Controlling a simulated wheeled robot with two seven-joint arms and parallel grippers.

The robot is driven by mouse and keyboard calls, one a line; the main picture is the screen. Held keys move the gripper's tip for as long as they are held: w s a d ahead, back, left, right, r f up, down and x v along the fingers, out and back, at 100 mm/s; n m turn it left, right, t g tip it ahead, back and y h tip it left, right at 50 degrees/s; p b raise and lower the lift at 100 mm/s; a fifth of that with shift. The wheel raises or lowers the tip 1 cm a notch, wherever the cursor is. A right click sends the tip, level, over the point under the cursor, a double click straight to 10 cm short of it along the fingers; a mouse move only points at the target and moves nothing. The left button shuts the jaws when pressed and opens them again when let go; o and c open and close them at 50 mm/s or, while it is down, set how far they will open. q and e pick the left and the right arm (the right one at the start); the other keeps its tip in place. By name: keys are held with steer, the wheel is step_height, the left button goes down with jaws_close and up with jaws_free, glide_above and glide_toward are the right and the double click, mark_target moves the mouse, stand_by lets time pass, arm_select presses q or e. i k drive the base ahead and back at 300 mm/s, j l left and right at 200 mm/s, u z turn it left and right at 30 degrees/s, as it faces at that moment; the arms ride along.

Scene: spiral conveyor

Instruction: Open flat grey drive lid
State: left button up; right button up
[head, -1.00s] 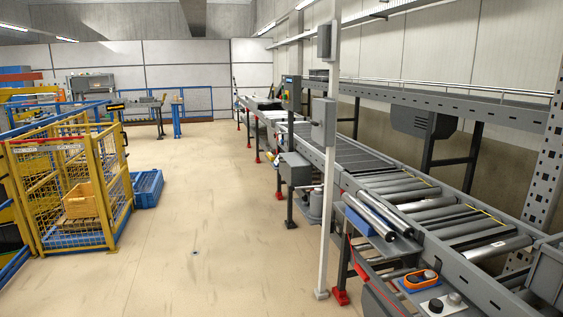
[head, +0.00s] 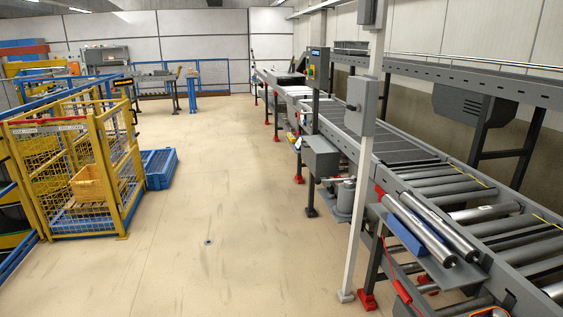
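No part plainly marked as the flat grey drive lid can be made out. A grey box with a flat top (head: 320,157) is mounted low at the near side of the conveyor, and its top looks closed. A grey motor-like unit (head: 345,196) stands just right of it, partly behind the white post. Another grey box (head: 361,104) is fixed to the post. A dark grey vented housing (head: 461,108) hangs under the upper rail on the right. I cannot tell which of these carries the lid. Neither of my grippers is in view.
The roller conveyor (head: 405,172) runs along the right. A white post (head: 360,210) stands in front of it. Loose metal rollers (head: 420,228) lie on a side shelf. A yellow mesh cage (head: 75,180) and blue crate (head: 159,168) stand left. The floor (head: 225,220) between is clear.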

mark_target(318, 143)
steer(key=i+u, duration=0.35)
steer(key=i, duration=1.9)
steer(key=i+z, duration=0.1)
steer(key=i, duration=0.55)
steer(key=i+j+z, duration=0.15)
steer(key=i, duration=0.5)
steer(key=i+j+z, duration=0.1)
steer(key=i, duration=0.6)
steer(key=i+j+z, duration=0.8)
steer(key=i, duration=0.15)
